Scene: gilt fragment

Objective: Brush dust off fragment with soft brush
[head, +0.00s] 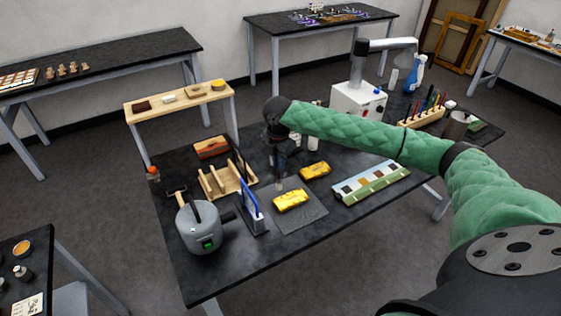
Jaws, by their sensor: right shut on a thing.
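A gilt fragment (291,200) lies on a thin grey mat (300,219) on the dark table. A second gold piece (315,170) lies just behind it, to the right. My right gripper (279,161) points down behind and slightly left of the front fragment. It is shut on a slim brush (279,184), whose pale lower end hangs close to the fragment's back left edge. I cannot tell whether the bristles touch the fragment or mat. Dust is too fine to make out. My left gripper is not in view.
A blue-framed stand (249,207), a grey canister (199,229) and a wooden rack (226,182) stand left of the mat. A white machine (358,102) stands behind. The table's front right is clear.

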